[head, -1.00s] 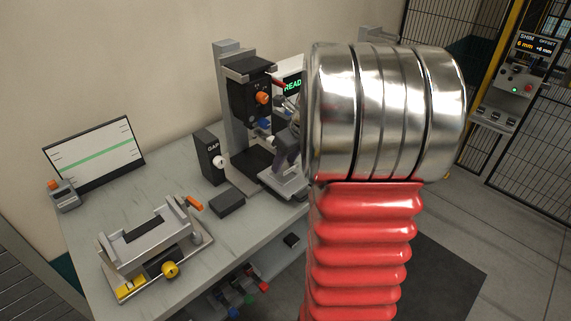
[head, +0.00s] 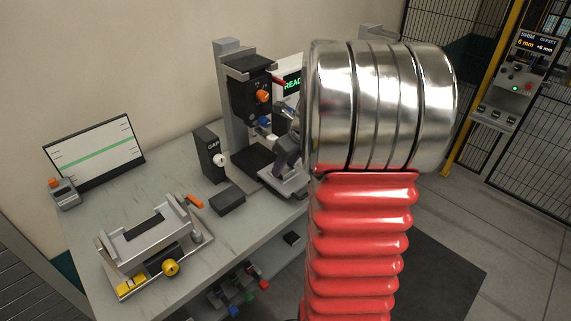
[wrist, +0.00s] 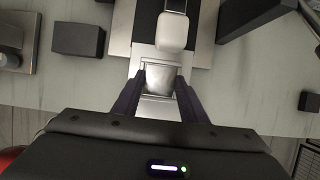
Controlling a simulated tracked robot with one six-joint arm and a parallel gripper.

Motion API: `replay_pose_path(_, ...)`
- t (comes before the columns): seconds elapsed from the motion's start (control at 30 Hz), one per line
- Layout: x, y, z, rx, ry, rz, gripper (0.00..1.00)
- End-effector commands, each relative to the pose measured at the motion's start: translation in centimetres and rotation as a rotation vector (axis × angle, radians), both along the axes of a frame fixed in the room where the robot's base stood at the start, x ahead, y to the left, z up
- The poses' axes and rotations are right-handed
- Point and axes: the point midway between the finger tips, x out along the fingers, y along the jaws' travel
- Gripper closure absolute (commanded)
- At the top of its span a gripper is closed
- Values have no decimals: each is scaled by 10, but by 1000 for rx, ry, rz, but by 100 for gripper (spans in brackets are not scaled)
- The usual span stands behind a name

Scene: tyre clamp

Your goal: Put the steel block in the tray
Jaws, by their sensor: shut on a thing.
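In the wrist view my gripper (wrist: 161,84) is shut on the steel block (wrist: 159,77), a bright metal piece between its two dark fingers. The block is over or at a pale metal strip below the machine; I cannot tell whether it touches. In the head view my arm's metal wrist and red sleeve cover much of the right half, and I cannot make out the block there. A grey metal trough-like holder (head: 125,262), perhaps the tray, stands on the bench at the left, with a yellow knob on its front.
A black press-like machine (head: 246,97) on a grey column stands at the back. A GAP gauge box (head: 210,157) and a dark block (head: 227,201) stand to its left; the dark block also shows in the wrist view (wrist: 78,39). A monitor (head: 93,153) stands at the far left.

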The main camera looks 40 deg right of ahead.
Motion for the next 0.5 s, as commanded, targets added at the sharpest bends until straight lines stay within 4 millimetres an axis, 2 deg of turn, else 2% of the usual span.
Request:
replay_pose_path(0.07,-1,0,-3,1,5,0,99)
replay_pose_path(0.1,-2,0,-4,3,7,1,60)
replay_pose_path(0.33,-3,2,-6,6,11,3,44)
replay_pose_path(0.5,-3,3,-7,10,14,4,43)
